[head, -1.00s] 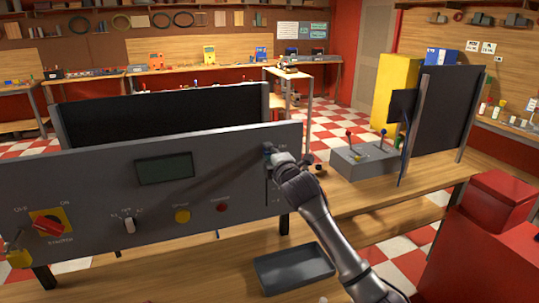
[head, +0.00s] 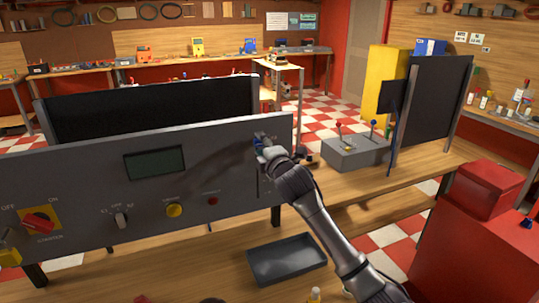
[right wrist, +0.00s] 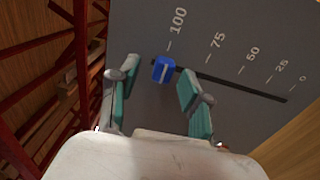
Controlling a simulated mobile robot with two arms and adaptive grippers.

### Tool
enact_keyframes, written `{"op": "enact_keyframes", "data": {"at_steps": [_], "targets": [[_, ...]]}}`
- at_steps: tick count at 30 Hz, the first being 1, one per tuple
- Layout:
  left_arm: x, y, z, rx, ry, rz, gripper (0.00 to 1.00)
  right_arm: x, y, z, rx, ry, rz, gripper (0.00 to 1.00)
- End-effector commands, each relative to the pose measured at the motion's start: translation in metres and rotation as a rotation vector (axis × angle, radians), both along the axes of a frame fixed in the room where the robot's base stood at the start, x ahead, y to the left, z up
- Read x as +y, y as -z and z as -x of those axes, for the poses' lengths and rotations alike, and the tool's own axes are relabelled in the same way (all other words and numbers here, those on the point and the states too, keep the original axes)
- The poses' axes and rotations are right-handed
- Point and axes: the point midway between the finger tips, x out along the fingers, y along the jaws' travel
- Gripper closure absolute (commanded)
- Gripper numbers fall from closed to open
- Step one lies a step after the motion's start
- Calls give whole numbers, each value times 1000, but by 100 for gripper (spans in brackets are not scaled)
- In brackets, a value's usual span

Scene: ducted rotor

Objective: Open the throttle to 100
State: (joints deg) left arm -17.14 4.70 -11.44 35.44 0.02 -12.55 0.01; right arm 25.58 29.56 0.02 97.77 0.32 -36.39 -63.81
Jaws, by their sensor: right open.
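The throttle is a blue slider knob (right wrist: 164,69) on a dark slot in the grey panel (head: 80,205). In the right wrist view the knob sits at the 100 end of the scale, beside the 100 mark. My right gripper (right wrist: 153,88) is open, with one green-padded finger on each side of the knob and a visible gap to each. In the head view the right gripper (head: 264,142) is at the panel's upper right and mostly covers the slider. My left gripper does not show.
The panel also has a display (head: 155,163), a red switch on a yellow plate (head: 38,221), a selector knob (head: 121,219), a yellow button (head: 174,210) and a red button (head: 213,201). A dark tray (head: 287,260) lies on the bench in front. A lever box (head: 355,153) stands at right.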

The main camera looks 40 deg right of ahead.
Motion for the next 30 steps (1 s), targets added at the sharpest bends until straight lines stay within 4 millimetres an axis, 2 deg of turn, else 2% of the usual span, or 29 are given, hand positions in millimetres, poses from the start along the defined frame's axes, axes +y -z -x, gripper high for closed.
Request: {"op": "enact_keyframes", "data": {"at_steps": [9, 15, 20, 30], "targets": [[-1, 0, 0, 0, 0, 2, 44, 16, 1, 67, 1, -1, 4, 52], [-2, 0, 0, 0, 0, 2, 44, 22, 0, 93, -1, 0, 2, 52], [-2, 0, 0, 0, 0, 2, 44, 24, -1, 101, -2, 0, 1, 52], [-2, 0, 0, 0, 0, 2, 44, 24, -1, 101, -2, 1, 1, 52]]}}
